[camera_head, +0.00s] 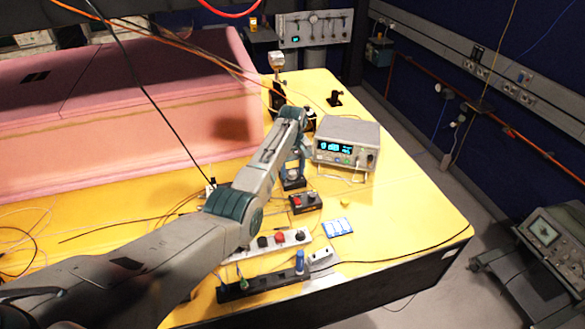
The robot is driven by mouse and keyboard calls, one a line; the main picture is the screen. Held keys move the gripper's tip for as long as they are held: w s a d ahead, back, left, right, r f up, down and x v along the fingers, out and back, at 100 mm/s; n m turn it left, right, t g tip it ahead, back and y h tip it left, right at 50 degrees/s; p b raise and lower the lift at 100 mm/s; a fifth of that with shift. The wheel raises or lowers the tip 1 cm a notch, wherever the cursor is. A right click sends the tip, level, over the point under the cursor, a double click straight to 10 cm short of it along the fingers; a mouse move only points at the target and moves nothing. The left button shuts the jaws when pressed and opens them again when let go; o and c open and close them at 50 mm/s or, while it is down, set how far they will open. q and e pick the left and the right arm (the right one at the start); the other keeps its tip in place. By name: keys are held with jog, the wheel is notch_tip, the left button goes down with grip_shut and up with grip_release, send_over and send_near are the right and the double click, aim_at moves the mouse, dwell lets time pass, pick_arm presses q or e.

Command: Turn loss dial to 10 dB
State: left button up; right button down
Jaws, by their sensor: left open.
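My left arm reaches in from the lower left across the yellow table. My left gripper (294,168) points down at its far end, open, directly above a small dark box with a round grey knob (292,176), which looks like the loss dial. The gripper partly hides the knob; I cannot tell whether the fingers touch it. Its scale marks are too small to read. A bench instrument with a lit cyan display (345,145) stands just right of the gripper; its digits are not clearly legible. My right gripper is not in view.
A black box with red buttons (305,202) sits just in front of the knob box. A blue-and-white card (337,227), a power strip (268,243) and a dark rail (262,286) lie nearer. Pink foam walls (120,100) stand behind left. The table's right side is clear.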

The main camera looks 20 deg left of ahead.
pick_arm(q)
jog(key=c, duration=1)
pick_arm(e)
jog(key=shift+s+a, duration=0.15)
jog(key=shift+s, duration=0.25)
